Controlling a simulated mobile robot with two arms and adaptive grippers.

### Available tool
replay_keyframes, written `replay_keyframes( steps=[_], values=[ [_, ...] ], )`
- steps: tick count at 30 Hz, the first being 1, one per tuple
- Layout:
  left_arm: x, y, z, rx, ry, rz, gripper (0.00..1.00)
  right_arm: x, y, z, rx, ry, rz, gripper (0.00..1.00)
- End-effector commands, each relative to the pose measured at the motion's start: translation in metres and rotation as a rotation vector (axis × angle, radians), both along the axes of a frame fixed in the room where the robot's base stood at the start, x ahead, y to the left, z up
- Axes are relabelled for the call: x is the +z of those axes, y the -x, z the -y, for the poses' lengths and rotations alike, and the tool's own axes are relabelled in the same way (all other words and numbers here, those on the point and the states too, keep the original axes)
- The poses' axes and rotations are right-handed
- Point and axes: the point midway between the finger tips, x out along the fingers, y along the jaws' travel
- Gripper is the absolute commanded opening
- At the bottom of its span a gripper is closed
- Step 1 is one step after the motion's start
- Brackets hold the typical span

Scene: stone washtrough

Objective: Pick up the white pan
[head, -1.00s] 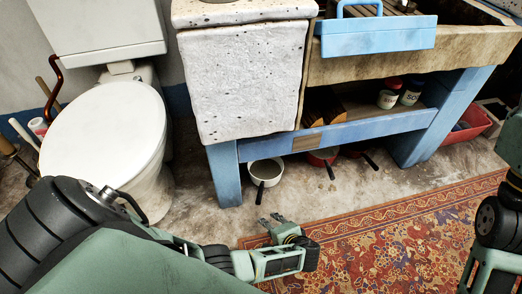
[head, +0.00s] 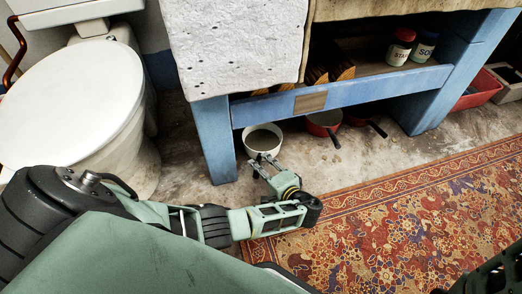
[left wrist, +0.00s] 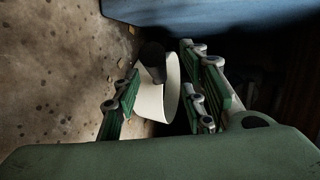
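The white pan (head: 250,140) stands on the floor under the blue washtrough frame, just right of its front left leg. My left gripper (head: 264,163) is at the pan's near side, and its fingers hide the pan's handle area in the head view. In the left wrist view the fingers (left wrist: 160,103) are apart. The white pan (left wrist: 150,107) and its dark handle (left wrist: 152,62) show between them, and I cannot tell whether any finger touches it. My right gripper is not in view.
The blue leg (head: 215,140) stands close left of the pan. Red pans (head: 322,124) sit to its right. A patterned rug (head: 400,215) covers the floor at the right. A toilet (head: 75,110) stands at the left. A blue rail (head: 350,95) runs above the pans.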

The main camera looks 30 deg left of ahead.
Motion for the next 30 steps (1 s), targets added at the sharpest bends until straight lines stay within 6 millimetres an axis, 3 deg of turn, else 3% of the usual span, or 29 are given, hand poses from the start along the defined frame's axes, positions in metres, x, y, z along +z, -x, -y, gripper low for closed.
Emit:
replay_keyframes(
  steps=[6,14,27,30],
  values=[
    [-0.011,-0.008,-0.023,-0.001,0.000,0.000,0.39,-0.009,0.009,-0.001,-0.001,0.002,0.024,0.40],
    [-0.010,-0.009,-0.025,-0.001,0.001,-0.001,0.39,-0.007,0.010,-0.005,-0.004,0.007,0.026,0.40],
    [-0.010,-0.009,-0.025,-0.001,0.001,-0.001,0.01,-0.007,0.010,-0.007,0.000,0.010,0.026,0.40],
    [-0.010,-0.009,-0.025,0.000,0.001,-0.001,0.00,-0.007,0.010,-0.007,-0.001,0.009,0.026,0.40]
  ],
)
